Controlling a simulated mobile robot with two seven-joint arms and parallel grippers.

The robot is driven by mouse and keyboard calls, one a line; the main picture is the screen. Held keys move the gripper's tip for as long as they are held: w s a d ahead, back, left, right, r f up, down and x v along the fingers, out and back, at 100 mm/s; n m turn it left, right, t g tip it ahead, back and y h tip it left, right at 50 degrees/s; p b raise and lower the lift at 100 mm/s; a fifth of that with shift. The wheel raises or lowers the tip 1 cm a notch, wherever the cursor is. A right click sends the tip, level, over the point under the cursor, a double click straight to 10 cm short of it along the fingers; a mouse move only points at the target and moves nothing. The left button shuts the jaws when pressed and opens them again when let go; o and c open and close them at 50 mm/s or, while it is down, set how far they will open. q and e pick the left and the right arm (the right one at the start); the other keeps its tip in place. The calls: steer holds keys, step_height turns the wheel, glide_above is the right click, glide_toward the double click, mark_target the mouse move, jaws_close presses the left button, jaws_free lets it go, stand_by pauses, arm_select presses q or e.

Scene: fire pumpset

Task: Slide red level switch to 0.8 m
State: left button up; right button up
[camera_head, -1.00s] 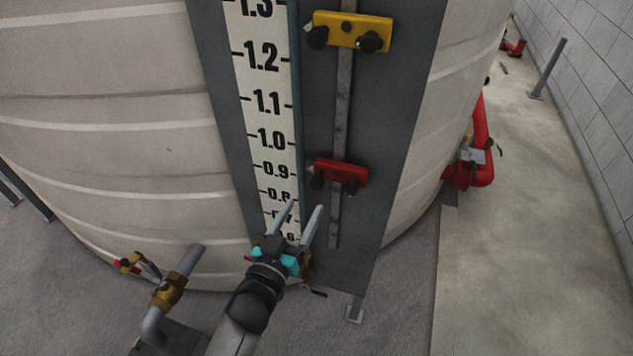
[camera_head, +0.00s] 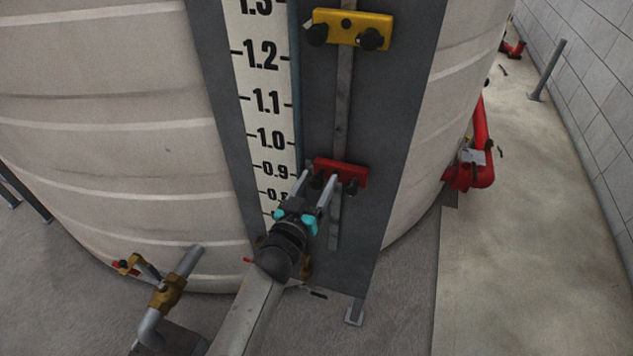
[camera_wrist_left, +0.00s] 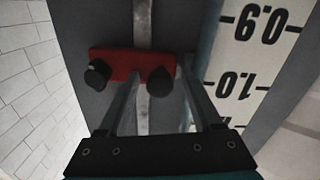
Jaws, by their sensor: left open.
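The red level switch (camera_head: 341,172) sits on the vertical metal rail (camera_head: 341,115) beside the 0.9 mark of the white level scale (camera_head: 262,90). In the left wrist view the red switch (camera_wrist_left: 130,66) shows two dark knobs on its face. My left gripper (camera_head: 318,182) is open, its fingertips just in front of the switch and overlapping it in the head view. In the left wrist view my left gripper (camera_wrist_left: 158,88) has its fingers on either side of one knob; I cannot tell whether they touch it. My right gripper is in neither view.
A yellow switch (camera_head: 352,30) sits higher on the same rail. The cream tank (camera_head: 110,120) stands behind the dark panel (camera_head: 380,160). A brass valve (camera_head: 168,293) is at lower left and red piping (camera_head: 484,165) at right.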

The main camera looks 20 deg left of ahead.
arm_select(q)
jaws_close()
stand_by(0.3)
stand_by(1.0)
